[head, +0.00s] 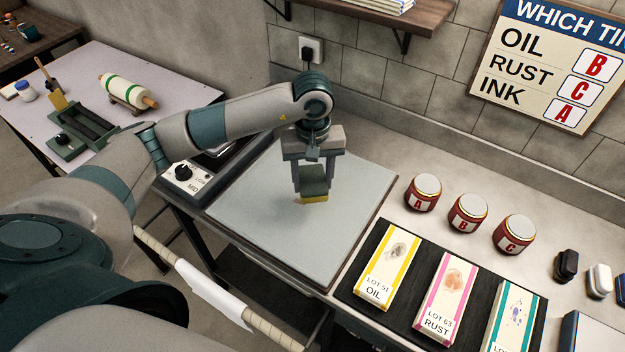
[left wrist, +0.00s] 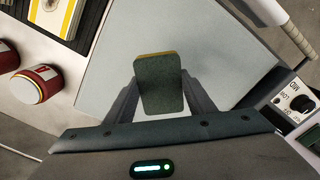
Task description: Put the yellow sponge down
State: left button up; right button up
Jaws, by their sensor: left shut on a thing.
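The sponge (head: 314,184) has a yellow bottom layer and a dark green top. It is between the fingers of my left gripper (head: 312,188), which is shut on it. In the head view it is over the grey-white board (head: 260,225), near the board's middle; I cannot tell whether its underside touches the board. In the left wrist view the sponge (left wrist: 159,84) shows its green face with a thin yellow edge at the far end. My right gripper is not in view.
Three red jars (head: 422,193) stand right of the board. A dial box (head: 187,180) stands left of the board. Most of the board is bare.

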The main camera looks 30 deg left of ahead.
pick_arm(q)
jog(key=shift+s+d+r+m+b, duration=0.1)
jog(key=shift+s+d+m+b, duration=0.15)
jog(key=shift+d+b, duration=0.25)
jog(key=s+d+r+m+b, duration=0.2)
jog(key=s+d+m+b, duration=0.3)
jog(key=s+m+b, duration=0.1)
jog(key=shift+s+d+m, duration=0.15)
jog(key=shift+s+m, duration=0.3)
jog(key=shift+s, duration=0.3)
jog(key=shift+d, duration=0.1)
